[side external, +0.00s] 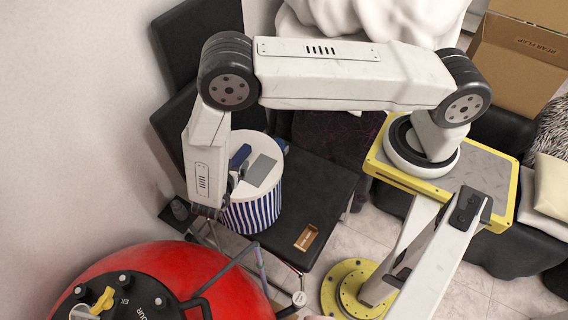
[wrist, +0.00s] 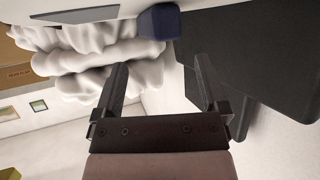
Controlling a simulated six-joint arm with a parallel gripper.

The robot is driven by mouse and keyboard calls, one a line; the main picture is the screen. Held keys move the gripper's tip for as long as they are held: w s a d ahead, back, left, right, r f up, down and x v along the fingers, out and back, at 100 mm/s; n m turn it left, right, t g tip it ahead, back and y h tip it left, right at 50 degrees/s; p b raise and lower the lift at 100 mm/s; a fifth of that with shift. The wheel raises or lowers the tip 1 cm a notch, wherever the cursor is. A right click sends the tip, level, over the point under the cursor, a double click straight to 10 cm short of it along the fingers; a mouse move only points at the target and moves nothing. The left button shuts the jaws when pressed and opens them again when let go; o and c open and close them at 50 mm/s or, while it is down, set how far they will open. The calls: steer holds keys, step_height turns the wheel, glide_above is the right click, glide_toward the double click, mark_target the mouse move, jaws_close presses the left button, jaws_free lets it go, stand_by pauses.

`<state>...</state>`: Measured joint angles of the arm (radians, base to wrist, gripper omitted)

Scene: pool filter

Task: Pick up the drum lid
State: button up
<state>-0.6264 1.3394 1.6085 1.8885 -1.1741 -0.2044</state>
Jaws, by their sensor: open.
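The drum (side external: 252,212) has blue and white stripes and stands on a black seat near the middle of the side view. Its round white lid (side external: 252,141) is on top, with a grey flat piece (side external: 260,170) and a small blue object (side external: 240,157) over it. My arm's wrist hangs just left of the drum and covers part of its left side. In the wrist view my gripper (wrist: 161,65) is open and nothing is between its fingers. A blue block (wrist: 159,22) shows beyond the fingers. I cannot tell how far the fingers are from the lid.
A red pool filter (side external: 205,268) with a black top stands at the lower left. The black seat (side external: 322,185) has a small tan box (side external: 306,237) on it. White draped cloth (side external: 350,15) lies at the back; a cardboard box (side external: 520,55) stands at the upper right. A wall closes the left.

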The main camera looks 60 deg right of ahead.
mark_target(238, 156)
steer(key=shift+x, duration=2.5)
steer(key=shift+s+f, duration=0.1)
steer(key=shift+s, duration=0.05)
jaws_close()
